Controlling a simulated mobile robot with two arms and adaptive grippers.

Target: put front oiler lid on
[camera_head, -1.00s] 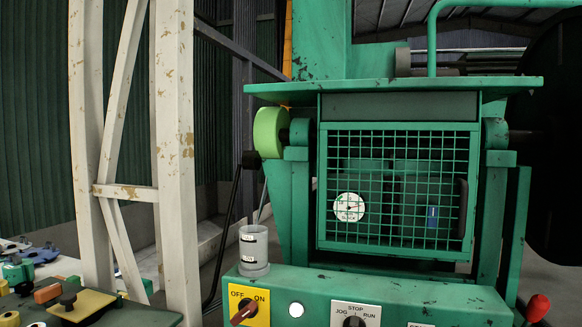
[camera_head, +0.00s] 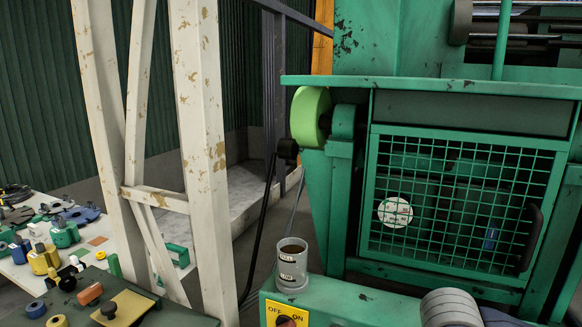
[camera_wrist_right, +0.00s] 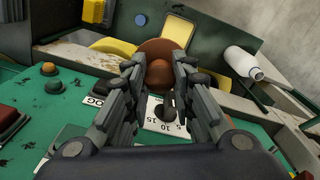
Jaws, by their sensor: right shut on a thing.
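The front oiler is a clear cup (camera_head: 292,266) marked FULL and LOW. It stands upright on the left end of the green machine's front ledge in the head view, with its top open and brown inside. In the right wrist view, my right gripper (camera_wrist_right: 159,73) is shut on a round brown lid (camera_wrist_right: 159,49), holding it by its knob. The lid is above the control panel, apart from any cup I can make out. In the head view, the right gripper and lid are out of frame. My left gripper is not in view.
The yellow OFF/ON switch plate (camera_head: 286,315) is below the cup. A green wheel (camera_head: 310,116) and mesh guard (camera_head: 460,205) stand behind. A pale post (camera_head: 205,150) and cluttered bench (camera_head: 25,262) are at left. A white cylinder (camera_wrist_right: 241,61) lies tilted in the wrist view.

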